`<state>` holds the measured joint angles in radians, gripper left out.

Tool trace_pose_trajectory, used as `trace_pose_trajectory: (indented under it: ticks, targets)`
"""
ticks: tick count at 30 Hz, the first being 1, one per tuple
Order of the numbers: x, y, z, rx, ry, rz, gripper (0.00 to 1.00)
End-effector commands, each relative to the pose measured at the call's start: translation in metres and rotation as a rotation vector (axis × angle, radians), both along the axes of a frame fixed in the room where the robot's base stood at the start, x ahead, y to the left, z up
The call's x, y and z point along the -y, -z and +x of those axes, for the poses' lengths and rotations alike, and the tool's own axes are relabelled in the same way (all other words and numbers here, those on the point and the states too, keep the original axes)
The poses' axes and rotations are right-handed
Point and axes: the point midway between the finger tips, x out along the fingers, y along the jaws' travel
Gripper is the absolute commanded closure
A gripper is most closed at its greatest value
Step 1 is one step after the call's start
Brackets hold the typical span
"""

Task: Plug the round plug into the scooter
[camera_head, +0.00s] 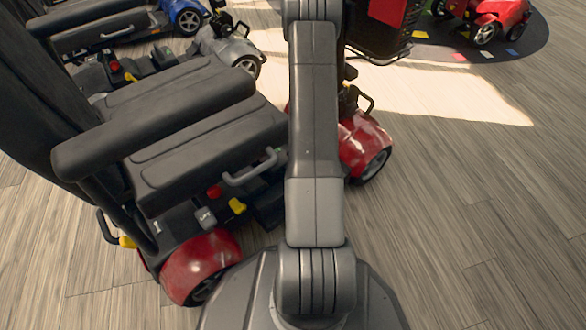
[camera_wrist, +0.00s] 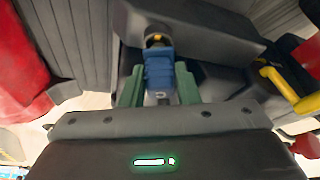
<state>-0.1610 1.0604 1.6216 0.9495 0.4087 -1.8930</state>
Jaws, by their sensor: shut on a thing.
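A red scooter with a dark grey seat (camera_head: 215,150) stands left of my arm in the head view. Its dark housing (camera_wrist: 205,28) fills the top of the wrist view. My gripper (camera_wrist: 158,88) has green fingers shut on a blue plug (camera_wrist: 159,72), one on each side. The plug points toward a dark round fitting with a yellow-orange mark (camera_wrist: 156,39) on the housing. Its tip is at or very near this fitting; I cannot tell whether it is inside. My gripper is hidden in the head view.
A yellow lever (camera_wrist: 278,82) sits right of my gripper. Red bodywork (camera_wrist: 22,65) is at left. More scooters stand behind, one grey (camera_head: 228,48) and one red (camera_head: 486,18). The wooden floor (camera_head: 470,220) at right is clear.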

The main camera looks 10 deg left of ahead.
Motion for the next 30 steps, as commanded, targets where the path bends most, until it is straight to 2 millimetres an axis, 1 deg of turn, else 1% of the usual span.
trace_pose_trajectory:
  ticks: [18,30]
  targets:
    - [0.0001,0.0003,0.0003,0.0,0.001,0.0,0.95]
    - [0.0002,0.0074,0.0007,0.001,0.001,0.0,0.95]
